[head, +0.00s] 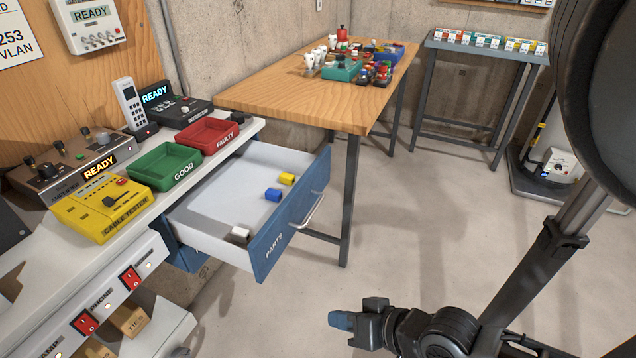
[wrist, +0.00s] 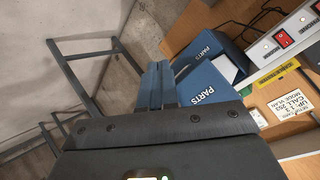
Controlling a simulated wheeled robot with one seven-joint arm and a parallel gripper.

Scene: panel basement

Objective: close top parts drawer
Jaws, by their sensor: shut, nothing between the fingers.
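The parts drawer (head: 290,230) stands pulled well out from the white bench in the head view. Its front is blue with a PARTS label and a metal bar handle (head: 308,212).
A green tray (head: 163,167), a red tray (head: 207,136) and a yellow tester (head: 103,205) sit on the bench above. A wooden table (head: 290,95) with coloured parts stands behind the drawer, its leg close by. The floor (head: 420,220) in front is clear.

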